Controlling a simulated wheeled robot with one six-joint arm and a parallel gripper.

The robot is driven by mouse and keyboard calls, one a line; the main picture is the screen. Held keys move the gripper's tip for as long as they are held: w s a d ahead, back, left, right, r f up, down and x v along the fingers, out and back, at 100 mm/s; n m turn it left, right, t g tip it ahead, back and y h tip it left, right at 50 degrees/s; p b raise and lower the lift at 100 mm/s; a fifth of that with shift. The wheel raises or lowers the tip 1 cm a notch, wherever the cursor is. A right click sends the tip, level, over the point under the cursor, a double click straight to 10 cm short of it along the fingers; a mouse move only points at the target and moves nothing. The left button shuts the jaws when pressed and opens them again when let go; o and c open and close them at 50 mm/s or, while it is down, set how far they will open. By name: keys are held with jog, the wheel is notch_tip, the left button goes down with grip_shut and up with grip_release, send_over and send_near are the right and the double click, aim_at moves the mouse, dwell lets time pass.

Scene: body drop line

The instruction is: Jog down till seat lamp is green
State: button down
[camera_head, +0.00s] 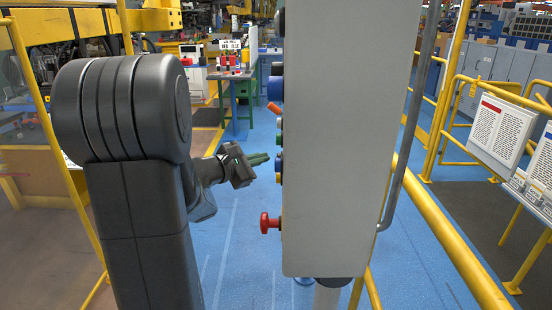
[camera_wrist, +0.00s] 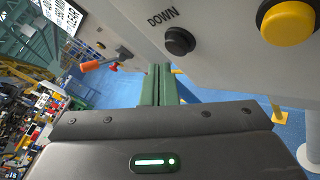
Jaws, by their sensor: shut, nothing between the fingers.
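My gripper (camera_head: 258,159) is shut and empty, its green fingers together, left of the grey control box (camera_head: 340,130) and pointing at its side face. A small gap seems to lie between the fingertips and the buttons. In the wrist view the green fingers (camera_wrist: 158,85) point away below a black button (camera_wrist: 180,41) marked DOWN, apart from it in the picture. A large yellow button (camera_wrist: 287,22) sits right of the black one. I cannot make out a seat lamp in either view.
An orange-handled lever (camera_head: 274,108) and a red mushroom button (camera_head: 268,223) stick out from the box's side. A grey bent pipe (camera_head: 412,120) runs along its right. Yellow rails (camera_head: 445,240) stand at the right. The blue floor (camera_head: 238,240) left of the box is clear.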

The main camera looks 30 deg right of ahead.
jog(key=shift+s+d, duration=0.1)
dwell(0.3)
jog(key=shift+s+d+b, duration=0.15)
jog(key=shift+d+b, duration=0.15)
jog(key=shift+b, duration=0.2)
jog(key=shift+s+d+b, duration=0.25)
jog(key=shift+d+b, duration=0.15)
jog(key=shift+b, duration=0.05)
dwell(0.5)
jog(key=shift+w+a, duration=0.5)
jog(key=shift+a, duration=0.3)
jog(key=w+a, duration=0.2)
jog(key=a, duration=0.1)
jog(key=w+a, duration=0.1)
jog(key=a, duration=0.1)
dwell(0.4)
dwell(0.5)
